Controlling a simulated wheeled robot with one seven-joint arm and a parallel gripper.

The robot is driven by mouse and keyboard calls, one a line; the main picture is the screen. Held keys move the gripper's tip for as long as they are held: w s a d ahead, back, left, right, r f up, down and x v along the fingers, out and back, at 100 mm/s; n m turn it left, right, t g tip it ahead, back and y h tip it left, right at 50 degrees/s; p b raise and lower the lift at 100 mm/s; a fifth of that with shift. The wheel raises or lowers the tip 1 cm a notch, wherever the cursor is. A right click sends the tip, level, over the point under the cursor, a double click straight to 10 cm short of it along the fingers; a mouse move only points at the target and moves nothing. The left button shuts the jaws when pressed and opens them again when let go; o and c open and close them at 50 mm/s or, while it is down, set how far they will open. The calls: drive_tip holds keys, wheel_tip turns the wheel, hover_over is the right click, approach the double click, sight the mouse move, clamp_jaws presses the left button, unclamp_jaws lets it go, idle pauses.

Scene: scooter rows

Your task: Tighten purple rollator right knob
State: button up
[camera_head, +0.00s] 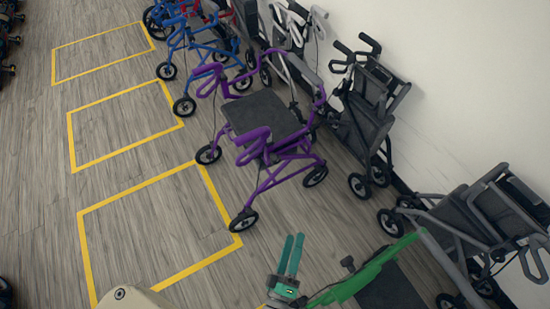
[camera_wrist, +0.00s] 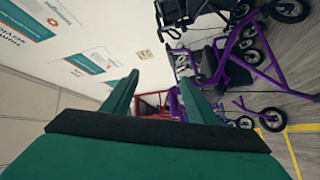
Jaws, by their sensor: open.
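The purple rollator (camera_head: 262,135) stands unfolded near the middle of the head view, with a dark seat and purple handles. It also shows at the right of the wrist view (camera_wrist: 258,72), tilted by the camera. My gripper (camera_head: 291,242) is at the bottom of the head view, below and to the right of the purple rollator and apart from it. Its two green fingers (camera_wrist: 157,95) are spread with nothing between them. The right knob is too small to make out in either view.
A green rollator (camera_head: 375,275) stands close to the right of my gripper. Folded dark rollators (camera_head: 370,125) and a grey one (camera_head: 480,215) line the white wall (camera_head: 450,70). Blue rollators (camera_head: 195,40) stand behind. Yellow floor outlines (camera_head: 150,185) mark clear floor at left.

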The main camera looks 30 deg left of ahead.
drive_tip(key=w+a+f+n+g+y, duration=0.25)
drive_tip(key=w+a+n+y, duration=0.2)
drive_tip(key=w+n, duration=0.45)
drive_tip(key=w+a+f+n+g+y, duration=0.1)
drive_tip(key=w+a+f+n+y, duration=0.45)
drive_tip(key=n, duration=0.55)
drive_tip(key=n+g+y, duration=0.1)
drive_tip(key=n+g, duration=0.5)
drive_tip(key=n, duration=0.7)
approach(277, 161)
drive_tip(key=x, duration=1.1)
drive_tip(key=shift+w+a+f, duration=0.15)
drive_tip(key=shift+c, duration=0.7)
drive_tip(key=c, duration=0.9)
